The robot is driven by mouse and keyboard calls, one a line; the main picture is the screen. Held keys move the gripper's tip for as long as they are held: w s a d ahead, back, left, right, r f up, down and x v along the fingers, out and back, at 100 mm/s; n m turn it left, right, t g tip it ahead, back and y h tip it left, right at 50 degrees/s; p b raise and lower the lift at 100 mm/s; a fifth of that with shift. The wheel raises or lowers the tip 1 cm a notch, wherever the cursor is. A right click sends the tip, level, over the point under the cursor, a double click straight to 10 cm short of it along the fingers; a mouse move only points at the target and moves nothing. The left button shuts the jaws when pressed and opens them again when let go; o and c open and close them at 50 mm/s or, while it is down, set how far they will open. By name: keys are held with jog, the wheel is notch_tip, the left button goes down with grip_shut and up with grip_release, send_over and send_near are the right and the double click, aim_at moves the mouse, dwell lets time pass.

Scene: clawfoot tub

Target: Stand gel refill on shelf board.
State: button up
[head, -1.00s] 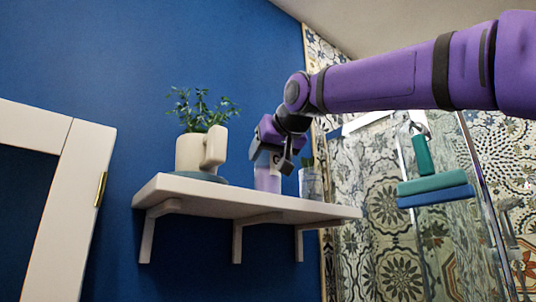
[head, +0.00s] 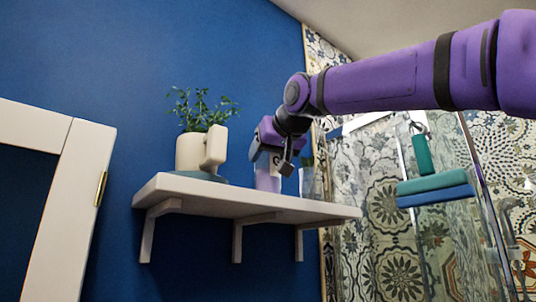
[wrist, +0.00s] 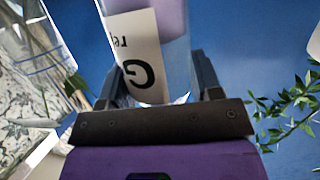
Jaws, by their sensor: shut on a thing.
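The gel refill (head: 268,175) is a clear, purple-filled container with a white label. It appears upright at the middle of the white shelf board (head: 240,202). Whether its base touches the board cannot be told. My gripper (head: 275,158) is around its upper part from above. In the wrist view the gel refill (wrist: 148,50) lies between the two dark fingers of my gripper (wrist: 160,85), with its label letters upside down. My gripper is shut on it.
A cream mug-like planter (head: 190,152) with a leafy plant stands to the left on the board. A clear glass (head: 311,183) stands close to the right of the refill. Teal and blue folded towels (head: 435,188) are further right, behind glass.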

jog(key=shift+f, duration=0.45)
dwell(0.5)
jog(key=o, duration=1.1)
jog(key=shift+s, duration=0.15)
jog(key=v, duration=0.7)
jog(key=shift+s+d+r, duration=0.15)
jog(key=shift+s+r, duration=0.05)
jog(key=shift+s, duration=0.15)
dwell(1.0)
dwell(0.3)
jog(key=v, duration=1)
jog(key=shift+s, duration=0.4)
